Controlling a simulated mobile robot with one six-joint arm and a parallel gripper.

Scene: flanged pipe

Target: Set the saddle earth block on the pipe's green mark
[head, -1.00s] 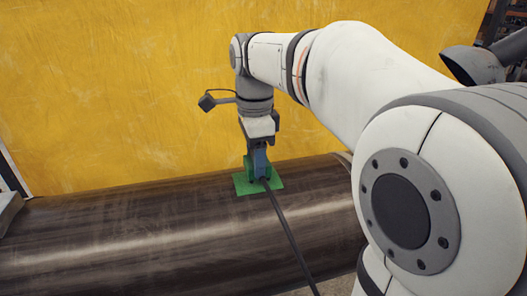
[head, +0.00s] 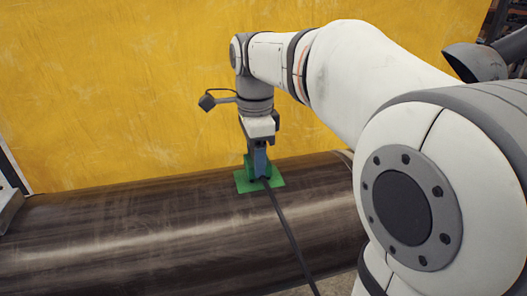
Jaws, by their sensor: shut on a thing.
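The pipe (head: 130,235) is dark and lies across the lower part of the head view. The green mark (head: 276,183) is a flat green patch on top of the pipe. My gripper (head: 260,168) points down over the mark and is shut on the saddle earth block (head: 261,166), a small blue-grey piece with green beside it. The block is at the mark and seems to be on or just above it; I cannot tell whether it touches. A dark cable (head: 290,238) runs from the block down over the pipe's front. The fingertips and the block's underside are partly hidden.
A yellow wall or sheet (head: 120,90) stands close behind the pipe. A grey metal piece (head: 10,210) is at the left edge, by the pipe. My white arm covers the right side of the view. The pipe's top left of the mark is clear.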

